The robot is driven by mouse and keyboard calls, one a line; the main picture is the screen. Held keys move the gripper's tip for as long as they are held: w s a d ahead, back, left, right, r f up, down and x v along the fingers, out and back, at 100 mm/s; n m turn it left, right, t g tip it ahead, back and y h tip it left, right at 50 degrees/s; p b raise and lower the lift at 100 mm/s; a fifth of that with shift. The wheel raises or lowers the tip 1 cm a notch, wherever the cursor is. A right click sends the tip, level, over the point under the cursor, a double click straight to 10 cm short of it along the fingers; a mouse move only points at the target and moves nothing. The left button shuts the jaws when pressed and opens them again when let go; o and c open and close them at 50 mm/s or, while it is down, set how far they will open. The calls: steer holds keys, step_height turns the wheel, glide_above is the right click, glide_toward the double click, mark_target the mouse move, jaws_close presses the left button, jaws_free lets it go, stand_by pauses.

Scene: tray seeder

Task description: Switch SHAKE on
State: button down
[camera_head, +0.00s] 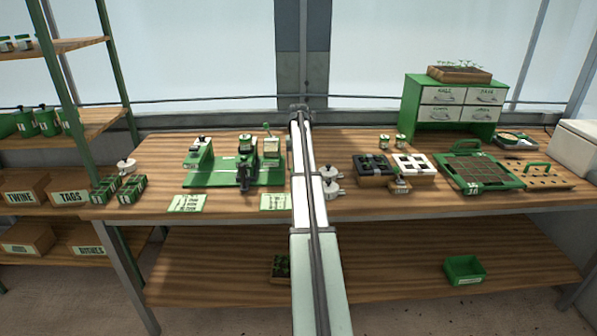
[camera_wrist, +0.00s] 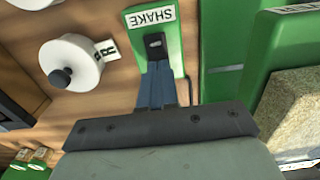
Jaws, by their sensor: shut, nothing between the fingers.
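The SHAKE label (camera_wrist: 151,16) is on a green plate (camera_wrist: 172,45) in the wrist view. A small black switch (camera_wrist: 155,40) sits on that plate below the label. Its on or off position is not clear. My gripper (camera_wrist: 156,66) is shut and empty, its fingers pointing at the switch. The fingertips are right at the switch's near edge; I cannot tell whether they touch it. In the head view my arm hides the switch and the gripper. The green seeder machine (camera_head: 222,178) stands just left of my arm there.
A white round jar with a dark knob (camera_wrist: 62,78) lies left of the switch in the wrist view. The green machine body (camera_wrist: 225,50) and a speckled block (camera_wrist: 292,105) are close on the right.

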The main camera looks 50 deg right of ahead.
steer(key=shift+f, duration=0.2)
stand_by(0.3)
steer(key=shift+r, duration=3.55)
